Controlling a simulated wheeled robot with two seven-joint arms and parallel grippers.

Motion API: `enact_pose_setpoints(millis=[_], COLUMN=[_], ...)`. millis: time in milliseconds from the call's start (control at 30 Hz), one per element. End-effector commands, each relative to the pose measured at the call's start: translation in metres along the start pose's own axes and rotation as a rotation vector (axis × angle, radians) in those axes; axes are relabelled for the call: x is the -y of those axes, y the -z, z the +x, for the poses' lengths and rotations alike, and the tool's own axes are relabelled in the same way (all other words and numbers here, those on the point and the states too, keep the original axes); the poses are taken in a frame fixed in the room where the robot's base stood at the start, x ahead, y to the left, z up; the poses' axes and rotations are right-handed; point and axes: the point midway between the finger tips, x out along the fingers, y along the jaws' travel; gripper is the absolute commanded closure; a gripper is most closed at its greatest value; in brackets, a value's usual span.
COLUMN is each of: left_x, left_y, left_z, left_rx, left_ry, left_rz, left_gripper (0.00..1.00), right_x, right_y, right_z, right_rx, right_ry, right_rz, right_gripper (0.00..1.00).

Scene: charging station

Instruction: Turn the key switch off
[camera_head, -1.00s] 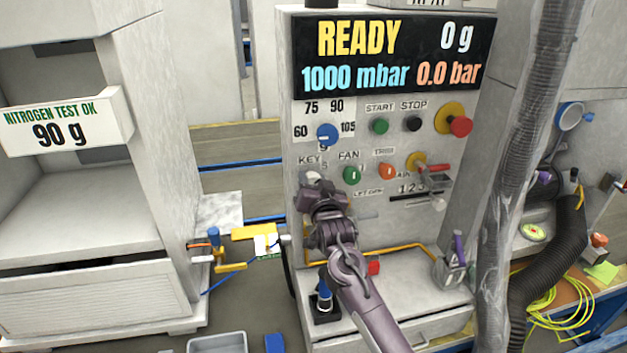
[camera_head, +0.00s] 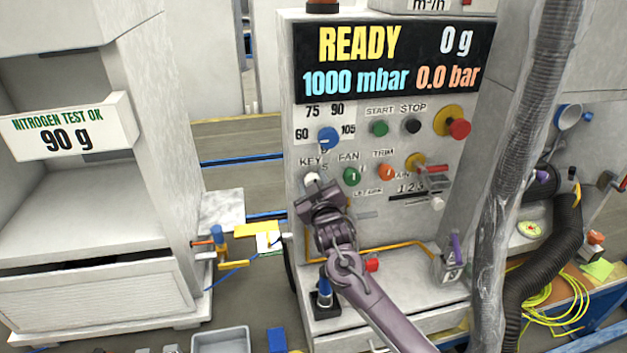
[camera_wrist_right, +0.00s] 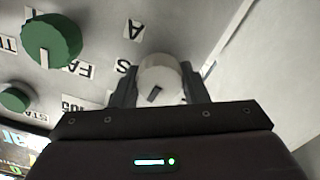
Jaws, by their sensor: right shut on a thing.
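The key switch (camera_head: 312,179) is a pale round knob under the KEY label on the left of the panel, partly hidden by my right gripper (camera_head: 314,188). In the right wrist view the key switch (camera_wrist_right: 160,78) is a whitish knob with a dark mark on its face. It sits between the two dark fingers of my right gripper (camera_wrist_right: 158,88), which is shut on it. The knob is still in the panel (camera_head: 460,205). My left gripper is in neither view.
A green FAN knob (camera_head: 351,176) is just right of the key switch, and a blue dial (camera_head: 328,138) is above it. An orange TRIM knob (camera_head: 387,173) and a red emergency button (camera_head: 460,129) are further right. A grey hose (camera_head: 520,150) hangs at the right.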

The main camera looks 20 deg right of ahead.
Motion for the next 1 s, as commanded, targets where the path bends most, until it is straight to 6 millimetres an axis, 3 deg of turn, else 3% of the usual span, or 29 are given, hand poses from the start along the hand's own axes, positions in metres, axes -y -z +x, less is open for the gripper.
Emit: enact_pose_setpoints(millis=[300, 800, 833, 1000], left_x=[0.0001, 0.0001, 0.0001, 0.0], left_y=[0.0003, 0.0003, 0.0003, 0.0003], left_z=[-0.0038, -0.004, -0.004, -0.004], left_rx=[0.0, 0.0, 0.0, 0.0], left_ry=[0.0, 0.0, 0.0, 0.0], left_rz=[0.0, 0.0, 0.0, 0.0], left_gripper=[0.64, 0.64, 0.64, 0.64], right_x=[0.0006, 0.001, 0.001, 0.0009], right_y=[-0.0005, -0.0007, -0.0007, -0.0006], right_z=[0.0, 0.0, 0.0, 0.0], right_rx=[0.001, 0.001, 0.001, 0.001], right_ry=[0.001, 0.001, 0.001, 0.001], right_rz=[-0.108, -0.125, -0.125, -0.124], right_gripper=[0.83, 0.83, 0.57, 0.39])
